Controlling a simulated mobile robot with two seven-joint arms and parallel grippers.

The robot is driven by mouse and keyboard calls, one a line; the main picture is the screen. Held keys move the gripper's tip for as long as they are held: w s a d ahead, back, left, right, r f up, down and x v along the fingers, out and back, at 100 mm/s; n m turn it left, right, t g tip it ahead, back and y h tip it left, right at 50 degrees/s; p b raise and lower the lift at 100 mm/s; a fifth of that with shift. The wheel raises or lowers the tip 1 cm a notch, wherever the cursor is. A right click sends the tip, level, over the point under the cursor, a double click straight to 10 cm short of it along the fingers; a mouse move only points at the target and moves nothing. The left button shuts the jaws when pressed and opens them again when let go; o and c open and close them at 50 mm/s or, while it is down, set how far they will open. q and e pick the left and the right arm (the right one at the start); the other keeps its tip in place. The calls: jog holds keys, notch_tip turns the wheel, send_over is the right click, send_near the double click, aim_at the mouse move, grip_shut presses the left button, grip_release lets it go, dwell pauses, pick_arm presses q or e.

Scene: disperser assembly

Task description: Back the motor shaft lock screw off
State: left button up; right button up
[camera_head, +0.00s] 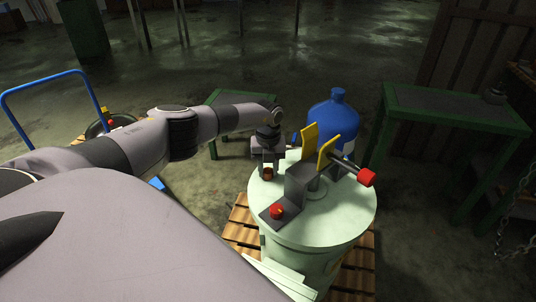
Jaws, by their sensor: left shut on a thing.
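A pale green round drum (345,222) stands in the middle, with a grey bracket (297,187) and two yellow plates (327,152) on its lid. My left gripper (268,170) points down at the lid's left rear part. It is shut on a small dark red knob (268,174), which looks like the lock screw; its fingers partly hide it. A bright red knob (277,211) sits on the lid at the front of the bracket. A dark bar with a red end (366,177) sticks out to the right. My right gripper is not in view.
A blue bottle (338,118) stands close behind the drum. Green-framed tables stand behind (228,97) and at the right (450,108). The drum rests on a wooden pallet (240,228). A blue-handled cart (45,82) is at the left. Floor between drum and right table is clear.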

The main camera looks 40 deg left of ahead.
aim_at(268, 170)
pick_arm(q)
jog(key=shift+w+r+n+p, duration=0.15)
jog(key=shift+n+p, duration=0.2)
jog(key=shift+n, duration=0.45)
jog(key=shift+a, duration=0.1)
jog(key=o, duration=1)
jog(key=shift+o, duration=0.2)
jog(key=shift+r+p, duration=0.7)
jog(key=shift+r, duration=2.85)
